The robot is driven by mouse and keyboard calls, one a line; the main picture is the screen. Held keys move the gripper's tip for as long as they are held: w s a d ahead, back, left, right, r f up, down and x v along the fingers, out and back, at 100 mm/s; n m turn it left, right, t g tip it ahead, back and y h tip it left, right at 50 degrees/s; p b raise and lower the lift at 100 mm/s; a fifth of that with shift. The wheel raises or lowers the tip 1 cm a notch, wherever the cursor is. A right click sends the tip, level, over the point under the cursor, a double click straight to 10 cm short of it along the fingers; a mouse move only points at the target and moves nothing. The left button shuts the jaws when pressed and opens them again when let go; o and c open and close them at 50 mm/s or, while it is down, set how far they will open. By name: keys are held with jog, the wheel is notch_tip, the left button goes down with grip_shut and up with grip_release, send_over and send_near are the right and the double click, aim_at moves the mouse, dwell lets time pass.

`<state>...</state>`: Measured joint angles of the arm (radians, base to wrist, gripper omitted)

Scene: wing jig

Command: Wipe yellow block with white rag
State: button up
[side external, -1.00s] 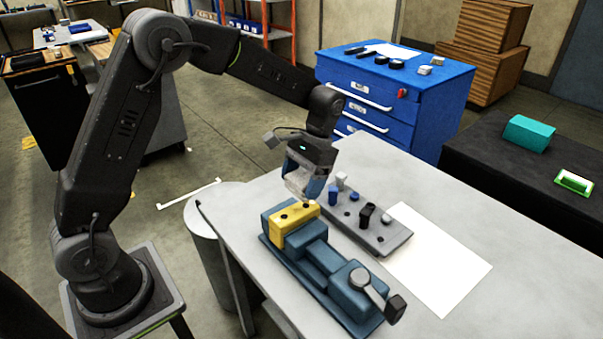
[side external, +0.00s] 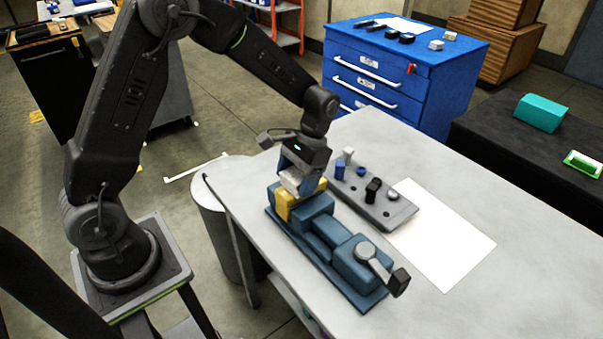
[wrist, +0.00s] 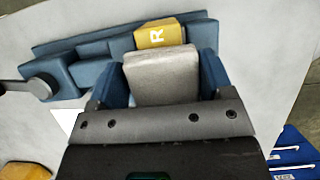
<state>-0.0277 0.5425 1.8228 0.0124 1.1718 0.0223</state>
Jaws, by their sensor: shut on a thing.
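The yellow block (side external: 284,205) is clamped in the blue vise (side external: 345,265) on the table. In the wrist view the yellow block (wrist: 160,35) shows a white letter R on its face. My gripper (side external: 300,178) is right over the block. It is shut on the white rag (wrist: 162,75), a pale grey-white pad between its two blue fingers. The rag (side external: 292,183) hides part of the block in both views. It looks to be at or just above the block's top; I cannot tell whether they touch.
A grey fixture plate (side external: 385,212) with blue, black and white pegs stands just behind the vise. A white sheet (side external: 445,240) lies to its right. The vise handle (side external: 385,270) sticks out at the front right. The table's (side external: 480,300) right side is clear.

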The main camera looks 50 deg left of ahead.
jog(key=w, duration=0.3)
jog(key=shift+w+f, duration=0.15)
jog(key=shift+w, duration=0.05)
jog(key=shift+w+a, duration=0.1)
jog(key=shift+w, duration=0.1)
notch_tip(320, 180, up, 8)
dwell(0.3)
